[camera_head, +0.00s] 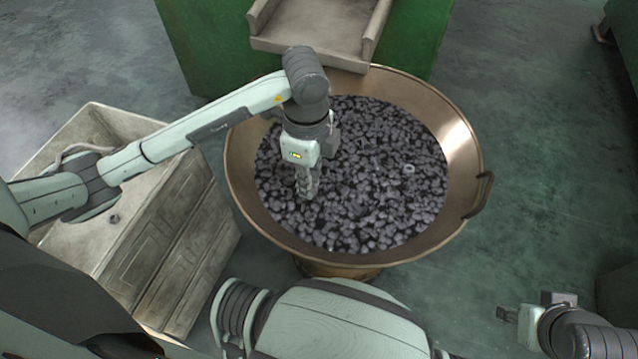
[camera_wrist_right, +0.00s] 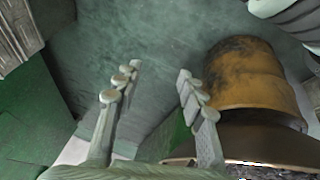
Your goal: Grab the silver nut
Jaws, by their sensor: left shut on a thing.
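A wide copper-coloured pan (camera_head: 458,150) is full of small dark grey nuts (camera_head: 390,215). One lighter, silver ring-shaped nut (camera_head: 409,169) lies on top of them, right of the pan's middle. My left gripper (camera_head: 307,192) points down into the left half of the pan, apart from that silver nut. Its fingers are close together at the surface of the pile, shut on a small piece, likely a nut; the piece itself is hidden. My right gripper (camera_wrist_right: 158,75) is open and empty, away from the pan at the lower right of the head view.
A green machine (camera_head: 205,45) with a grey chute (camera_head: 315,25) is behind the pan. The pan has a side handle (camera_head: 480,195).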

